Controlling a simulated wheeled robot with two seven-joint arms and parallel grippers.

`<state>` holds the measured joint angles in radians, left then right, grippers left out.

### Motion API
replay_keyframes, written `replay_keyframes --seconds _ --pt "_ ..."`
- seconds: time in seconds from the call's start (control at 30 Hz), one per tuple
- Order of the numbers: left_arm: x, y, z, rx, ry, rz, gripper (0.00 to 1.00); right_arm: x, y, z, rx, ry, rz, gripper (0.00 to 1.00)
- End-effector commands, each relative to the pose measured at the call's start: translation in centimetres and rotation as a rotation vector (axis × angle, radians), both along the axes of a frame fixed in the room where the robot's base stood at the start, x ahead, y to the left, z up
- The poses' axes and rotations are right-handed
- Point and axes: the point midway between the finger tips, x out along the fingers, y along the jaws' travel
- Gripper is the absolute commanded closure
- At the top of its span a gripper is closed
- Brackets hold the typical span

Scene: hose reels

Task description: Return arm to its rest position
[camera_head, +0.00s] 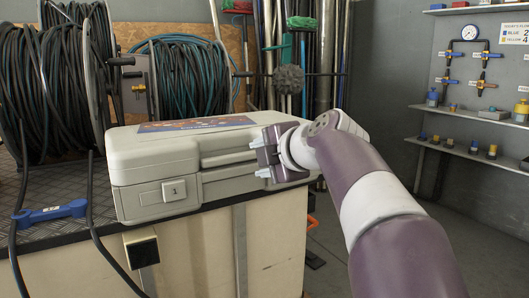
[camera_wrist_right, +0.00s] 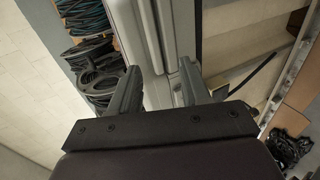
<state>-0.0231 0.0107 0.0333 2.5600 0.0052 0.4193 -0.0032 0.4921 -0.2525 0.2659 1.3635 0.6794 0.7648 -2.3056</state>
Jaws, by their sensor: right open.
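My right arm comes in from the lower right in the head view. Its gripper (camera_head: 262,161) is at the right end of the closed grey case (camera_head: 150,165), with its fingers pointing left toward the case's front side. In the right wrist view the two fingers of the gripper (camera_wrist_right: 158,92) stand apart with nothing gripped between them. The case (camera_wrist_right: 150,45) shows beyond and between the fingers; I cannot tell whether they touch it. My left gripper is not in view.
The case lies on a dark workbench (camera_head: 75,232). A blue wrench-like tool (camera_head: 50,212) lies at its left. Hose reels (camera_head: 55,75) stand behind. A wall panel with fittings (camera_head: 475,80) is at the right. The floor (camera_head: 440,240) right of my arm looks clear.

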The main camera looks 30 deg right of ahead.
Motion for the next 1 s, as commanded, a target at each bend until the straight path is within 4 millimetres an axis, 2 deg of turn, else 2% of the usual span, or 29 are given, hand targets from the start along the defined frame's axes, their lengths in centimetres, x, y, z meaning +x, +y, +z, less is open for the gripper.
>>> replay_keyframes --seconds 0.1,0.57,0.63,0.7,0.77,0.87,0.93,1.0 --pt "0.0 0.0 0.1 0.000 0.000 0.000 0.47 -0.5 0.0 0.2 0.000 0.000 -0.001 0.53" --pt "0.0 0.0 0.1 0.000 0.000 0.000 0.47 -0.5 0.0 0.3 0.004 -0.003 -0.003 0.53" --pt "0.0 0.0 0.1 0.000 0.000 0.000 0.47 -0.5 0.0 0.3 0.060 -0.004 -0.028 0.53" --pt "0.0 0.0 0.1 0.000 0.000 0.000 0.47 -0.4 -0.4 0.3 0.201 -0.011 -0.105 0.53" --pt "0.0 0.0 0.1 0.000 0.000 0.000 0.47 -0.4 -1.2 -1.5 0.390 0.015 -0.226 0.53" --pt "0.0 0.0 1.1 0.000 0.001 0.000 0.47 -0.9 -2.5 -7.8 0.765 0.123 -0.518 0.53" --pt "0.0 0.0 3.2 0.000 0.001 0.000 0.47 -1.6 -1.7 -12.1 0.981 0.217 -0.723 0.53" --pt "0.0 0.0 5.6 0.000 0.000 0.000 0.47 -3.0 0.1 -16.2 1.135 0.313 -0.918 0.53"
